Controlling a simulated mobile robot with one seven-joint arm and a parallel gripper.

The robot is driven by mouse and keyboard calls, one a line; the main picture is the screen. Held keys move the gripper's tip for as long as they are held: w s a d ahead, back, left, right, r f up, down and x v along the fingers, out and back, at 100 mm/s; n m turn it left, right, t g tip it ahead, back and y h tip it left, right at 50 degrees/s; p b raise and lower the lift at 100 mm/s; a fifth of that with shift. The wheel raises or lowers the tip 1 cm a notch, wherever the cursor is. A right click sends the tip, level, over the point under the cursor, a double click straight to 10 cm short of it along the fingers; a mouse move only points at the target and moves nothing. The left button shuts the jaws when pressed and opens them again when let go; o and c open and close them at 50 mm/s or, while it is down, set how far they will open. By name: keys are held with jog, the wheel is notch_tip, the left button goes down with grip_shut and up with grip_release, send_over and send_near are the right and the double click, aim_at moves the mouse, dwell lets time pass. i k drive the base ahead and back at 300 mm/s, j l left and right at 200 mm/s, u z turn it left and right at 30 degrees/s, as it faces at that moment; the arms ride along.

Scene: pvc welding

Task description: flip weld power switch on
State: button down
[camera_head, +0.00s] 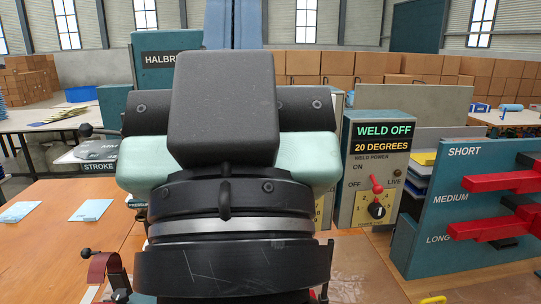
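The weld power box (345,215) stands on the bench right of centre, facing me. Its display (384,138) reads "WELD OFF" in green and "20 DEGREES" in orange. Below it is the weld power switch (376,187), a small red-tipped lever beside the ON and OFF labels. The lever leans slightly up and left; its exact setting is hard to tell. A LIVE lamp (397,173) is right of the lever; I cannot tell whether it is lit.
Right of the box is a teal rack (465,215) marked SHORT, MEDIUM and LONG, with red bars jutting out. A black knob (377,210) on a yellow dial sits just below the switch. The wooden bench (50,245) has clear room at left around two blue cards.

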aim_at(377, 189)
jog(key=i+l, duration=0.75)
jog(key=i, duration=0.2)
